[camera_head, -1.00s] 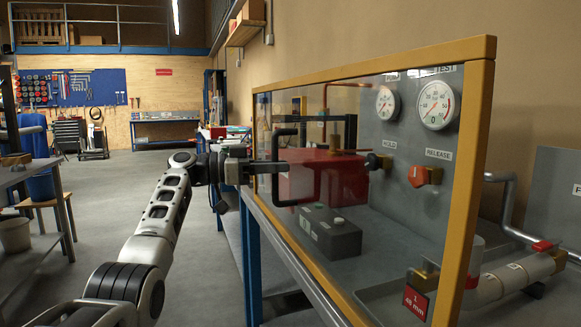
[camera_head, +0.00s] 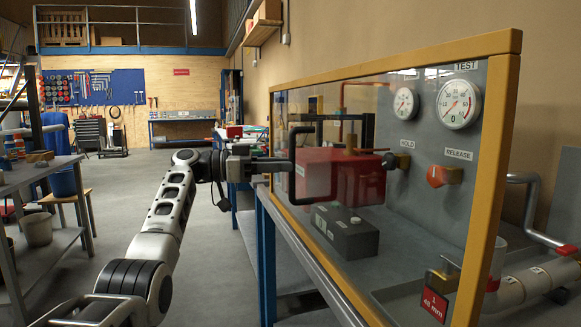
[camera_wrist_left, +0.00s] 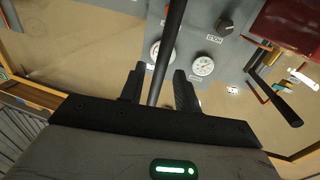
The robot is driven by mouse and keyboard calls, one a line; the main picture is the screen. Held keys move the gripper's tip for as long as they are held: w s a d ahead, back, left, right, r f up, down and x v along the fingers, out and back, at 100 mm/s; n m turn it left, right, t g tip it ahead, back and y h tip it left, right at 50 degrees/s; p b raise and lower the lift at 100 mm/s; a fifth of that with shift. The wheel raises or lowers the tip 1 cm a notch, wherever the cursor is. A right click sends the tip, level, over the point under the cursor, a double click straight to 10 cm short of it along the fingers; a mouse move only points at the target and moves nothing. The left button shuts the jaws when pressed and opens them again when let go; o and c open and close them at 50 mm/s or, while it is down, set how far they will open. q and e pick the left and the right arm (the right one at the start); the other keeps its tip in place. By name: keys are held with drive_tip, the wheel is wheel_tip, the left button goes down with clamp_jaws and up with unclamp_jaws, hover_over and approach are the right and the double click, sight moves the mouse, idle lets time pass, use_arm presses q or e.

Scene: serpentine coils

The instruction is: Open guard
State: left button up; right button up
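The guard is a clear panel in a yellow frame (camera_head: 507,130), standing in front of the test rig. A black C-shaped handle (camera_head: 311,203) is on the panel's far left part; its bar also shows in the left wrist view (camera_wrist_left: 171,45). My left gripper (camera_head: 284,165) is at the handle's upright bar. In the left wrist view the two fingers of my left gripper (camera_wrist_left: 159,88) stand either side of the bar, with a gap visible on both sides, so it looks open around the bar. My right gripper is not in view.
Behind the panel are gauges (camera_head: 459,104), a red block (camera_head: 345,178), an orange release knob (camera_head: 440,176) and a dark grey box (camera_head: 345,233). A red tag (camera_head: 437,305) hangs at the frame's lower right. Open floor (camera_head: 110,225) lies left of the bench; a side table (camera_head: 45,170) stands at far left.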

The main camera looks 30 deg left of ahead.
use_arm(q)
drive_tip(key=v, duration=1.3)
drive_tip(key=shift+b, duration=0.35)
